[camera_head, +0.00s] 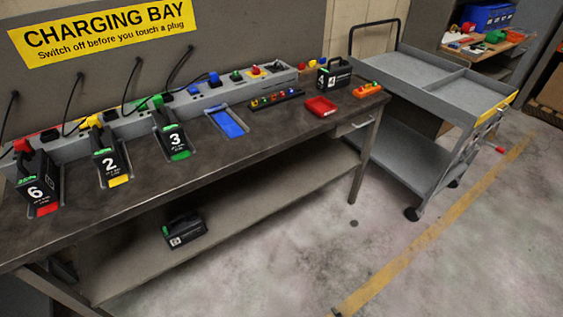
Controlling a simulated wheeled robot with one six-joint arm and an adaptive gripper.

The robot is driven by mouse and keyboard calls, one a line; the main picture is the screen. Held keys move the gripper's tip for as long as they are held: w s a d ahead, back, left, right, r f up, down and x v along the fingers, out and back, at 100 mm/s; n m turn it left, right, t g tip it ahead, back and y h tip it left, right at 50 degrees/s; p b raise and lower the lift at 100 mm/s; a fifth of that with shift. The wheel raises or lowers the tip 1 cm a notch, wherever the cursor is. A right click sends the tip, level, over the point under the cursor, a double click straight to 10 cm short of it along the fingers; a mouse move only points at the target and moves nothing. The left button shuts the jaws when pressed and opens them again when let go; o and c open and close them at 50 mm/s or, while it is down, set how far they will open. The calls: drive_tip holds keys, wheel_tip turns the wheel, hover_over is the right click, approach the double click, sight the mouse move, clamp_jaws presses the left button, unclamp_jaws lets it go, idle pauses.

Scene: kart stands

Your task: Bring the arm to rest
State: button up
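My arm and my gripper do not show in the head camera view, so their pose and the gripper's opening are hidden. A dark-topped charging bench (215,160) runs along the wall. Black battery packs marked 6 (37,180), 2 (110,160) and 3 (173,137) stand tilted in red, yellow and green bays. The blue bay (228,123) is empty. A pack marked 4 (335,75) stands at the bench's right end.
Another black pack (185,231) lies on the bench's lower shelf (240,210). A red tray (321,106) sits on the benchtop. A grey cart (425,80) with an empty top stands to the right. The floor (470,240) in front is clear, with a yellow line (430,235).

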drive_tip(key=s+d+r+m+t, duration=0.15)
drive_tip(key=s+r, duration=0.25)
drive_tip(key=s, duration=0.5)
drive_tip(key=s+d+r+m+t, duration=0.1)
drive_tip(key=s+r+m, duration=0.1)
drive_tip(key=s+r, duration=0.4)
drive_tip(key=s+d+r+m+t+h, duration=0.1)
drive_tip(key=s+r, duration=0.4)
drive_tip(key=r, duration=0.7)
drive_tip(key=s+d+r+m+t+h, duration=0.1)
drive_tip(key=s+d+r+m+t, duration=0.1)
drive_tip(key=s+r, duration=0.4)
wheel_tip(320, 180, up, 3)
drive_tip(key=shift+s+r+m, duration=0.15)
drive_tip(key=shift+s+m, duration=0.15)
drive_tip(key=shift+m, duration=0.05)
